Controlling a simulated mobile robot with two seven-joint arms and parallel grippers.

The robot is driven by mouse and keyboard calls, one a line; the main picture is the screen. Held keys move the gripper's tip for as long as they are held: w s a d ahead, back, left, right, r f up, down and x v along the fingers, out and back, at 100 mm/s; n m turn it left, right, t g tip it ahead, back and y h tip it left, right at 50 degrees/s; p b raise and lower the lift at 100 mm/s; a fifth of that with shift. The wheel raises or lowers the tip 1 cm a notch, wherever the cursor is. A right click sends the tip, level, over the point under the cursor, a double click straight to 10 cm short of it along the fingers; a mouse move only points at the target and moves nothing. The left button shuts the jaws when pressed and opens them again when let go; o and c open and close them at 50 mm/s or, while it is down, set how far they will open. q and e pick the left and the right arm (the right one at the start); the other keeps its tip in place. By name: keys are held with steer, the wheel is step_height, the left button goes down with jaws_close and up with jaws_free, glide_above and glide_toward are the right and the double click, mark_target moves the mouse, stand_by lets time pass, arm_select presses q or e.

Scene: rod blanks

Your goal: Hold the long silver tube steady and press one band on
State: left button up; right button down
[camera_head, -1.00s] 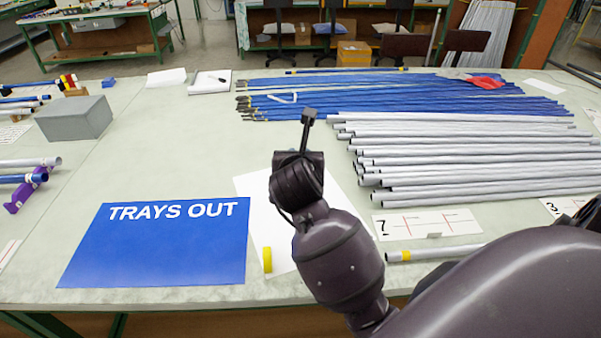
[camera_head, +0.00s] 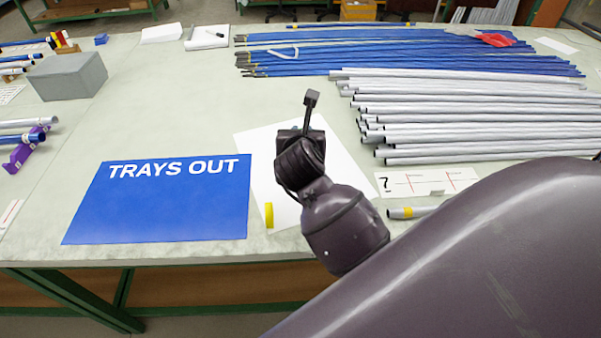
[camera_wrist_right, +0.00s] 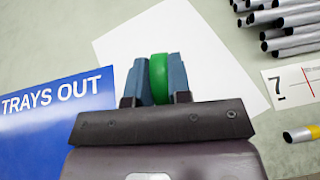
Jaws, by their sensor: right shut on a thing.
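My right gripper (camera_wrist_right: 159,82) is shut on a green band (camera_wrist_right: 159,70), which stands upright between its two blue-grey fingers in the right wrist view. The fingers and band are over the white sheet. In the head view my right arm hides the band and fingers. A silver tube (camera_head: 397,213) with a yellow band (camera_head: 408,213) near its end lies at the table's front right. My arm covers most of it; its end also shows in the right wrist view (camera_wrist_right: 313,130). My left gripper is not in view.
A loose yellow band (camera_head: 269,215) is on the white sheet's (camera_head: 345,160) left edge. A blue "TRAYS OUT" mat (camera_head: 160,215) lies left. Silver tubes (camera_head: 470,115) and blue tubes (camera_head: 400,50) fill the back right. A grey block (camera_head: 68,77) and purple rest (camera_head: 22,152) stand left.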

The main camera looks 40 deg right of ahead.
step_height(320, 180, down, 8)
steer(key=shift+f+b, duration=0.2)
steer(key=shift+b, duration=0.55)
step_height(320, 180, down, 4)
steer(key=shift+r, duration=0.25)
steer(key=shift+f, duration=0.25)
steer(key=c, duration=1.1)
jaws_free()
steer(key=shift+o, duration=0.2)
